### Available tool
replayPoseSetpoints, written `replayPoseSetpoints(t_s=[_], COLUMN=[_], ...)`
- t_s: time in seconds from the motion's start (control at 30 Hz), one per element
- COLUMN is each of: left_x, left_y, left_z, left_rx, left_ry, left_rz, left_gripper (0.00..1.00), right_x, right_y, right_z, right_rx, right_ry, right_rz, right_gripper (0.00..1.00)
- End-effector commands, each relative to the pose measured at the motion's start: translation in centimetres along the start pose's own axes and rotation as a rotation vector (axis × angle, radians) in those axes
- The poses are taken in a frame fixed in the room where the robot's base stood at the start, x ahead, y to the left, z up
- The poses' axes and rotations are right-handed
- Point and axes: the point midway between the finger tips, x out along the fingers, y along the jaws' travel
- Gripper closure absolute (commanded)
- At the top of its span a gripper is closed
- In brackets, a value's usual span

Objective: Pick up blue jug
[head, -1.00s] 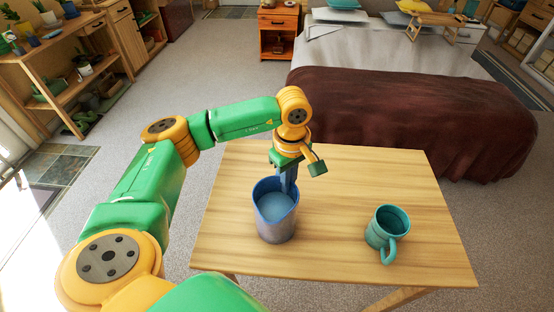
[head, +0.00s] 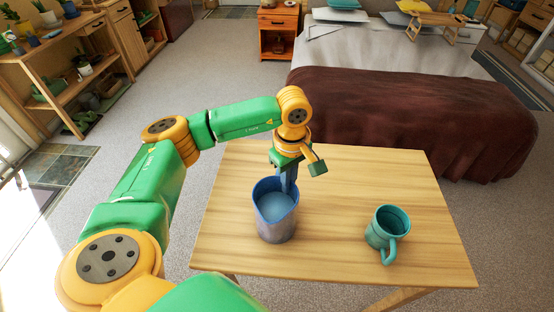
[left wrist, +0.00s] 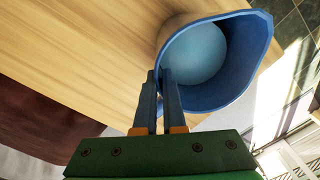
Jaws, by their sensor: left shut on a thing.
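The blue jug (head: 277,222) stands upright on the wooden table, with a blue rim and a light blue inside. In the left wrist view the jug (left wrist: 238,72) shows its open mouth and pouring lip. My left gripper (head: 288,180) comes down at the jug's far side. In the left wrist view my left gripper (left wrist: 163,78) has its fingers close together at the jug's near edge, shut on the jug. The part between the fingers, likely the handle, is mostly hidden. My right gripper is not in view.
A teal mug (head: 386,232) stands on the table (head: 330,255) to the right of the jug. The rest of the tabletop is clear. A bed with a brown blanket (head: 400,115) is behind the table, and a plant shelf (head: 75,75) is at the left.

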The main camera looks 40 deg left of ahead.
Motion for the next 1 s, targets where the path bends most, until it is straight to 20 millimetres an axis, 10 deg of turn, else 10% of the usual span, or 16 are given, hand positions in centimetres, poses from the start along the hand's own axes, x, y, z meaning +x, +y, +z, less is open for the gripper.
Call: replayPoseSetpoints(t_s=[1.0], left_x=[-2.8], left_y=[0.1], left_z=[0.0], left_rx=[0.0], left_ry=[0.001], left_rz=[0.008], left_gripper=[1.0], right_x=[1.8], right_y=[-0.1], right_z=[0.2], right_rx=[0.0], right_ry=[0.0], right_rz=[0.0], right_gripper=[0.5])
